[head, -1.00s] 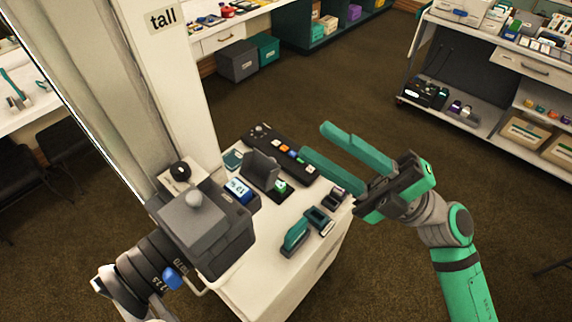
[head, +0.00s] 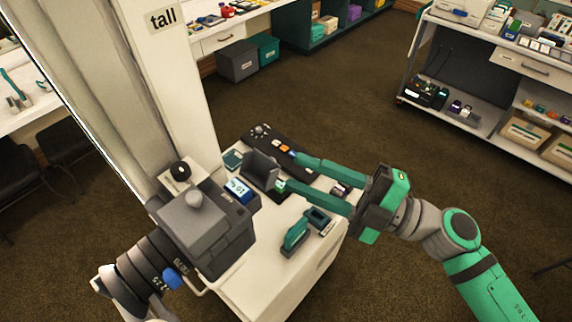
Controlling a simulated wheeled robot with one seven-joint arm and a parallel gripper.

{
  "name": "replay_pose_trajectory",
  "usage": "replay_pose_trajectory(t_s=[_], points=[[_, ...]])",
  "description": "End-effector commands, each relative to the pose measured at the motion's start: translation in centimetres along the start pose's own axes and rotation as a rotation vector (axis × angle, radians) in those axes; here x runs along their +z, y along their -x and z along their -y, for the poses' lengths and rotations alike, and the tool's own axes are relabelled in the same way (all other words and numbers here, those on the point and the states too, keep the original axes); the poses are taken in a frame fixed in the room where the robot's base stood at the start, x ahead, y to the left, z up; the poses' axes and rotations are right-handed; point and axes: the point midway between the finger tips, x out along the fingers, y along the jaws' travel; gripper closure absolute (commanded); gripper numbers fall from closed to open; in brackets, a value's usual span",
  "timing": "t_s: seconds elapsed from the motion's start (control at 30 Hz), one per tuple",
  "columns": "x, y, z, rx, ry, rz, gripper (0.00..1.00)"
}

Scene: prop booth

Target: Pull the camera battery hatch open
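A dark grey camera (head: 208,228) with a large lens (head: 150,262) stands at the left front. I cannot make out its battery hatch for certain. A dark flat panel (head: 261,166) stands upright on the white cabinet top (head: 258,262), to the camera's right, with a small green piece at its foot. My gripper (head: 292,171) reaches in from the right with its two long green fingers apart and empty. The fingertips are close to the panel's right side. I cannot tell whether they touch anything. The lower finger partly covers the green piece.
A control strip with buttons (head: 268,138) lies behind the panel. A green stapler-like tool (head: 295,234) and a dark green holder (head: 318,217) sit near the cabinet's right edge. A white pillar (head: 182,90) rises behind the camera. Open floor lies to the right.

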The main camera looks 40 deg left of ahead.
Motion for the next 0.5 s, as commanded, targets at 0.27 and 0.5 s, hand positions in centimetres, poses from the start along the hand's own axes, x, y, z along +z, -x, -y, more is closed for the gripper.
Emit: replay_pose_trajectory(t_s=[0.27, 0.5], points=[[0.0, -3.4, 0.0, -0.001, 0.0, -0.002, 0.67], [0.0, -4.0, 0.0, 0.0, 0.001, 0.0, 0.67]])
